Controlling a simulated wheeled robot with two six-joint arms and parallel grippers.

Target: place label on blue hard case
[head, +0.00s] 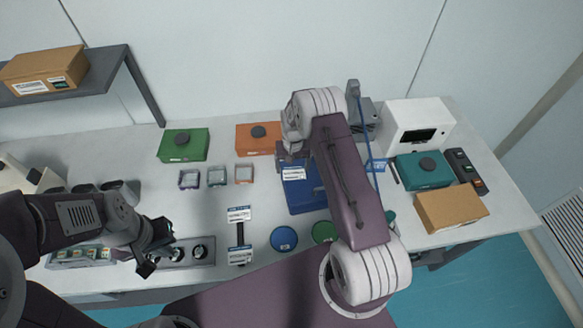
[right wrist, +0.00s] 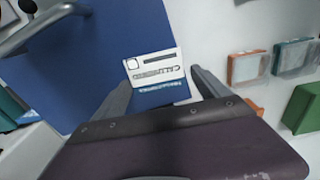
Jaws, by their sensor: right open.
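The blue hard case (head: 306,198) lies on the table, partly hidden behind my right arm; its blue top (right wrist: 85,50) fills much of the right wrist view. A white printed label (head: 293,173) lies on the case, near its edge; it also shows in the right wrist view (right wrist: 155,68), above a printed strip on the case. My right gripper (right wrist: 163,88) is open, its two fingers apart on either side of the label. My left gripper (head: 158,248) is open and empty over the left front of the table, far from the case.
A green case (head: 183,147) and an orange case (head: 255,140) stand behind. A teal case (head: 424,174) and cardboard box (head: 451,210) are at right. Round blue (head: 284,239) and green lids lie in front.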

